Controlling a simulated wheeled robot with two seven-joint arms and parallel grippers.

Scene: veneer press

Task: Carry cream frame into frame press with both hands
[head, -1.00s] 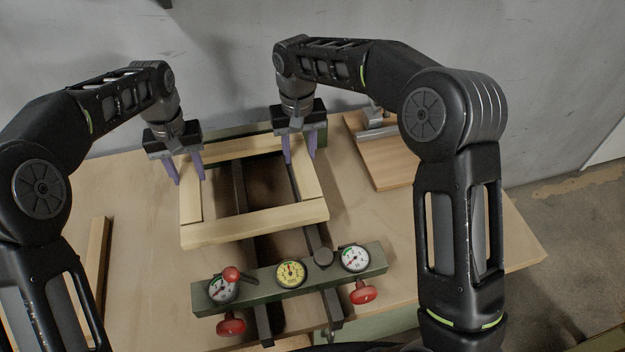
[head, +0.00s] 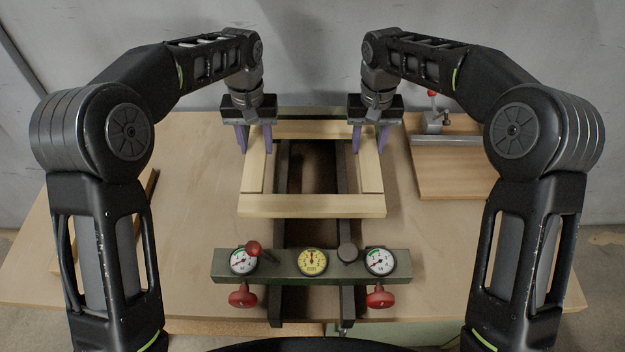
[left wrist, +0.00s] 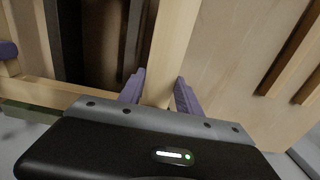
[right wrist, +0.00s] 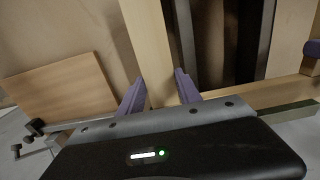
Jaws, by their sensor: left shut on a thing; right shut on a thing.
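The cream frame (head: 312,206) is a light wooden rectangle, level over the two dark rails of the frame press, between its front and back green bars. The frame press (head: 221,265) has a green front bar with gauges and red knobs. My left gripper (head: 256,139) is shut on the frame's left side bar near the back corner; that bar runs between its purple fingers in the left wrist view (left wrist: 160,90). My right gripper (head: 370,139) is shut on the right side bar, also seen in the right wrist view (right wrist: 158,92). I cannot tell whether the frame touches the rails.
A wooden board with a metal toggle clamp (head: 447,165) lies at the back right of the table (head: 190,215). Wooden strips (left wrist: 292,50) lie at the left, partly hidden behind my left arm. A grey wall stands close behind the table.

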